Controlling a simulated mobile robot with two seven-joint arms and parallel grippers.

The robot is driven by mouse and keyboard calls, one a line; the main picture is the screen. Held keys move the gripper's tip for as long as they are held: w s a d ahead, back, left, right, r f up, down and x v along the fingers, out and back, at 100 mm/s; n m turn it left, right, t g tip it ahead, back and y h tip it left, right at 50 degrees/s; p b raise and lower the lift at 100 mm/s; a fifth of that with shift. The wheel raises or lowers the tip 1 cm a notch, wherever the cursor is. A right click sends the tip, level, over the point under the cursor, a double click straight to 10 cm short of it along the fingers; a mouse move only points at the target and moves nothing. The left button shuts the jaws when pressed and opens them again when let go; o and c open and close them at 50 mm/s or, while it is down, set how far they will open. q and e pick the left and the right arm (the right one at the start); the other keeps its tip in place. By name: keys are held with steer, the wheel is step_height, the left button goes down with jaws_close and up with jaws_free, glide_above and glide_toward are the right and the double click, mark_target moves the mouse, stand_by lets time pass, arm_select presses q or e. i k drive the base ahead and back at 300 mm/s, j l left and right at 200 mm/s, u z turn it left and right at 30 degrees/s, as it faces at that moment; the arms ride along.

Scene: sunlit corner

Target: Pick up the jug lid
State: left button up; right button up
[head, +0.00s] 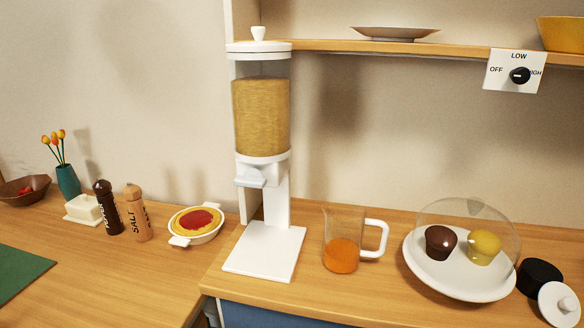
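A glass jug (341,252) with a white handle and orange liquid in the bottom stands upright on the wooden counter, with no lid on it. A round white lid with a small knob (556,310), which looks like the jug lid, is at the lower right corner of the head view. Neither of my grippers is in view.
A black round object (541,274) is close behind the lid. A white plate (420,272) with two muffins under a clear dome stands left of it. A cereal dispenser (263,250) stands left of the jug. A wooden shelf (450,51) runs above.

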mark_target(560, 307)
steer(key=z, duration=1.6)
steer(key=j+u, duration=0.1)
steer(key=u, duration=0.6)
steer(key=i+j+u, duration=0.1)
steer(key=u, duration=0.25)
steer(key=l+u, duration=0.15)
steer(key=l, duration=0.2)
steer(key=k+l+u, duration=0.15)
steer(key=l, duration=0.25)
steer(key=l+u, duration=0.2)
steer(key=l, duration=0.15)
steer(key=k, duration=0.05)
